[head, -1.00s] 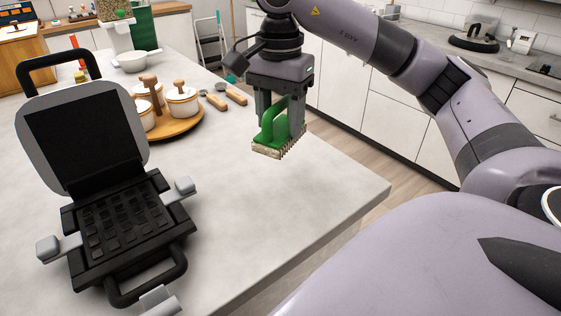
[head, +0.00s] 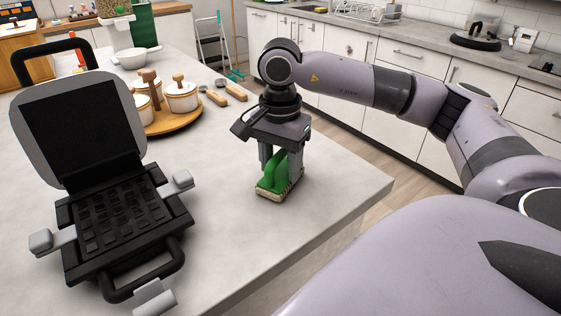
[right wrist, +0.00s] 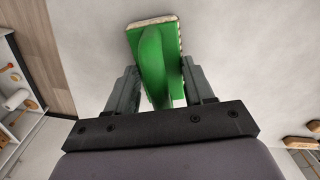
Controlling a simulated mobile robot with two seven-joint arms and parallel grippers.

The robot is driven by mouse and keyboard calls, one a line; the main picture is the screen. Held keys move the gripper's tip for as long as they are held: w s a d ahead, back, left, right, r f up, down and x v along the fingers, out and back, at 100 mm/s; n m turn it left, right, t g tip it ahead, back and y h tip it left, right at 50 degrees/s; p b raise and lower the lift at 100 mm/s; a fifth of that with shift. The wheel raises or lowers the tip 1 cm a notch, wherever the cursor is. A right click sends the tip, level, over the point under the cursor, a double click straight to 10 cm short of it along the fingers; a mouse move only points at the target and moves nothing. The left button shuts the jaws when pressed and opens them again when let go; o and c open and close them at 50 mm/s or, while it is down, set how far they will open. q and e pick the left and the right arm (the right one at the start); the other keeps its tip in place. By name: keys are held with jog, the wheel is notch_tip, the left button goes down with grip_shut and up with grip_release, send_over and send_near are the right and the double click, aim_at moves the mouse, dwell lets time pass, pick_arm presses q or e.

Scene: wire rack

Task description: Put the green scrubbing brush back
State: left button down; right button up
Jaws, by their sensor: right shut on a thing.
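The green scrubbing brush (head: 273,173) has a green handle and pale bristles, which point down. My right gripper (head: 281,165) is shut on its handle, one finger on each side. The brush is upright, at or just above the light worktop (head: 240,225) near its right edge; I cannot tell if the bristles touch. In the right wrist view the brush (right wrist: 156,60) sits between the fingers (right wrist: 160,88). A white wire rack (head: 368,11) stands on the back counter, cut by the top edge. My left gripper is not in view.
An open black waffle maker (head: 110,230) stands at left. A round wooden tray (head: 176,126) with white lidded pots and wooden-handled utensils (head: 225,92) lie behind. Bare worktop surrounds the brush. A floor gap (head: 345,160) separates the worktop from the white cabinets (head: 340,105).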

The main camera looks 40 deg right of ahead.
aim_at(280, 151)
jog(key=shift+f, duration=0.2)
jog(key=o, duration=0.9)
jog(key=shift+r, duration=0.1)
jog(key=shift+o, duration=0.2)
jog(key=shift+r, duration=0.3)
notch_tip(280, 151, up, 11)
jog(key=shift+f+p, duration=0.1)
jog(key=shift+p, duration=0.8)
jog(key=shift+r, duration=0.5)
